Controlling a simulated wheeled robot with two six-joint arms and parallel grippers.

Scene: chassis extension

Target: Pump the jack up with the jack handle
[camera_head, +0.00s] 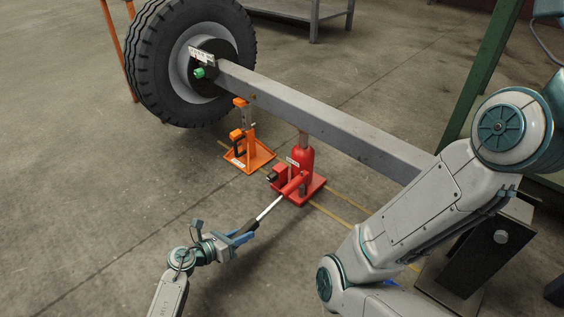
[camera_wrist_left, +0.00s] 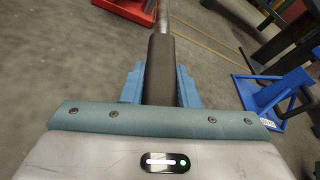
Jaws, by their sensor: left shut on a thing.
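The red jack (camera_head: 303,165) stands on the floor under the grey beam (camera_head: 330,115), its ram at the beam's underside. The jack handle (camera_head: 268,210) runs from the jack's socket down to the left, a pale rod with a dark grip. My left gripper (camera_head: 238,240) is shut on the dark grip at the handle's outer end. In the left wrist view the dark grip (camera_wrist_left: 161,70) lies between the blue fingers, and a corner of the red base (camera_wrist_left: 125,8) shows at the top. My right arm crosses the right side; its gripper is out of view.
An orange stand (camera_head: 247,150) is on the floor left of the jack, under the beam. A large tyre (camera_head: 165,60) is at the beam's far end. A blue stand (camera_wrist_left: 275,95) shows in the left wrist view. The floor left of the handle is clear.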

